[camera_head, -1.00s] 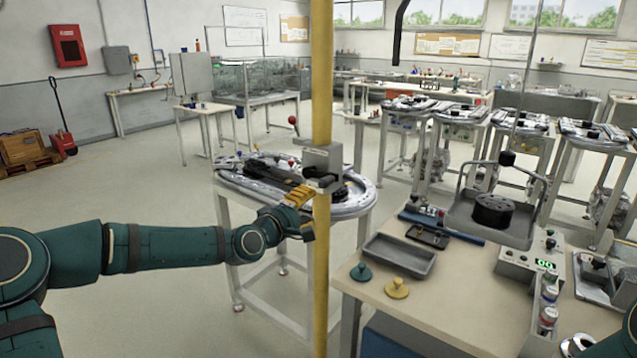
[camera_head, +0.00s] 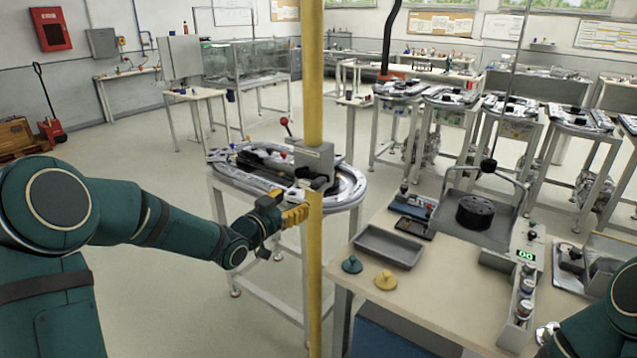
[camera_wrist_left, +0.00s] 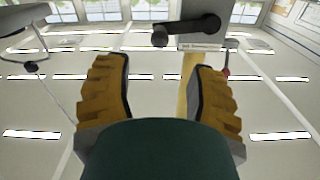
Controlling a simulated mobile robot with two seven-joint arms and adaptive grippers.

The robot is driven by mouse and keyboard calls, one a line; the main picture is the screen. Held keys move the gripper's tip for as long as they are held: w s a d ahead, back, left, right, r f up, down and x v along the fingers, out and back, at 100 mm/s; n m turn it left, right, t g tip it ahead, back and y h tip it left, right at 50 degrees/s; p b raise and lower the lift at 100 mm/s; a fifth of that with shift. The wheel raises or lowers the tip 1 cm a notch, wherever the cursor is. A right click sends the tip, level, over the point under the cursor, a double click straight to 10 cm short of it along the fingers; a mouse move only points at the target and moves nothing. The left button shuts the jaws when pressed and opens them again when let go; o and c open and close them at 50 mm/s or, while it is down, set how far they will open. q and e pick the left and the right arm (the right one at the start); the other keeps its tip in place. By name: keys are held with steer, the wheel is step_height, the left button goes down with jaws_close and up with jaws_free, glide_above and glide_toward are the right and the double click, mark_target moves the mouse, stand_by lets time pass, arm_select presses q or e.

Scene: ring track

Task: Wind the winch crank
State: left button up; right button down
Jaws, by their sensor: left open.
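The winch (camera_head: 314,163) is a grey box fixed to a yellow post (camera_head: 314,255). Its black crank (camera_wrist_left: 190,28) shows at the top of the left wrist view, with a short handle at its left end. My left gripper (camera_head: 281,209) has yellow fingers and is open, just below and left of the winch. In the left wrist view the open fingers (camera_wrist_left: 160,88) have nothing between them; the crank lies beyond their tips, apart from them. My right gripper is out of view.
A ring track table (camera_head: 230,180) stands behind the post, with a red-knobbed lever (camera_head: 285,124) above it. At the right, a bench (camera_head: 420,285) carries a grey tray (camera_head: 388,246), a hanging pan (camera_head: 480,222) and a control box. Open floor lies to the left.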

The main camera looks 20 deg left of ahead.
mark_target(312, 188)
arm_select(q)
steer(key=x, duration=1.1)
steer(key=shift+w+d+p, duration=0.1)
steer(key=shift+w+p, duration=0.2)
steer(key=shift+p, duration=0.05)
steer(key=shift+c, duration=0.4)
jaws_close()
steer(key=shift+f, duration=0.1)
